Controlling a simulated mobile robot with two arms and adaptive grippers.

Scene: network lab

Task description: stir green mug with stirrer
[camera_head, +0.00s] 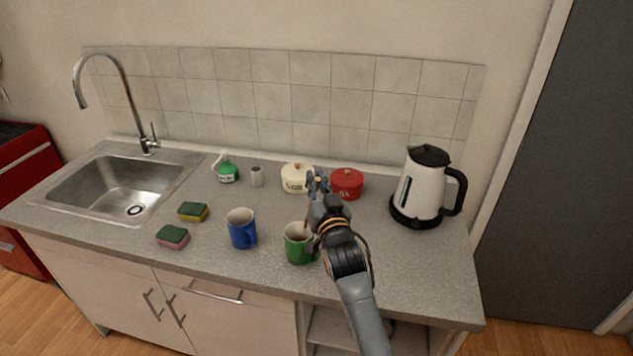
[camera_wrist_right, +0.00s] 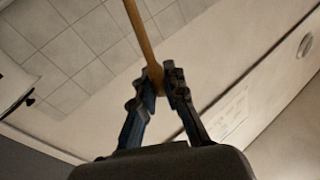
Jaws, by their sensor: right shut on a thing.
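The green mug (camera_head: 298,247) stands upright near the front edge of the counter, its opening partly hidden by my right gripper. My right gripper (camera_head: 316,182) is just above and to the right of the mug. It is shut on the stirrer, a thin wooden stick that shows clearly in the right wrist view (camera_wrist_right: 140,35) between the fingertips (camera_wrist_right: 163,80). In the head view a thin brown piece of the stirrer (camera_head: 306,222) shows at the mug's opening. I cannot tell how deep its lower end reaches. My left gripper is not in view.
A blue mug (camera_head: 241,229) stands left of the green mug. Two sponges (camera_head: 173,236) (camera_head: 193,211) lie further left by the sink (camera_head: 120,187). A kettle (camera_head: 421,187) stands at right.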

